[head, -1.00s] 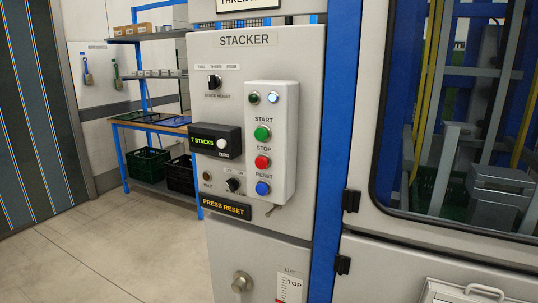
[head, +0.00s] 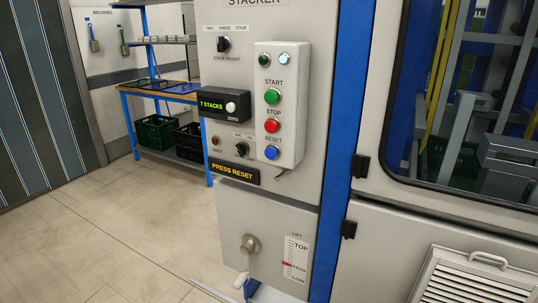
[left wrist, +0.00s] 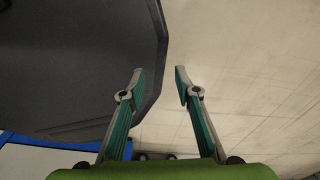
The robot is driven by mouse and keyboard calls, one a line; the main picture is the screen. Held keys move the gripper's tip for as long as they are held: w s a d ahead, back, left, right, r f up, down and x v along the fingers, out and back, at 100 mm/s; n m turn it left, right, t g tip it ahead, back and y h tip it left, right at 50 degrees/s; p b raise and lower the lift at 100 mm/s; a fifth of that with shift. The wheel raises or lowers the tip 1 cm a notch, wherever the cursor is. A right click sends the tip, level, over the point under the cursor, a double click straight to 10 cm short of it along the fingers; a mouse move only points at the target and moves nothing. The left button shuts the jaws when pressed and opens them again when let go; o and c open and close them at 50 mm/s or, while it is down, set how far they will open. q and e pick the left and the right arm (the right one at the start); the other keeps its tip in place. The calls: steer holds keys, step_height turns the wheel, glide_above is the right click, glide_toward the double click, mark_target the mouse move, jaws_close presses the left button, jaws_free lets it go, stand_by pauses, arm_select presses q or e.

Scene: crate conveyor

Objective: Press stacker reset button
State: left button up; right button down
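The blue RESET button (head: 271,152) is the lowest of three buttons on a raised light-grey box (head: 292,100) on the stacker panel. The red STOP button (head: 272,126) and green START button (head: 272,96) sit above it. A small display (head: 236,173) to its lower left reads PRESS RESET in orange. Neither gripper shows in the head view. In the left wrist view my left gripper (left wrist: 160,75) is open and empty, its two fingertips apart over the floor and a dark-grey surface. The right gripper is not seen.
A counter display (head: 212,103) reads 7 STACKS. A lift knob (head: 250,245) sits low on the cabinet. A glazed machine door (head: 470,100) is at right. A shelf bench (head: 165,95) with crates stands back left. The floor (head: 110,240) at left is clear.

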arm_select(q)
jaws_close()
steer(key=shift+w+a, duration=0.1)
stand_by(0.9)
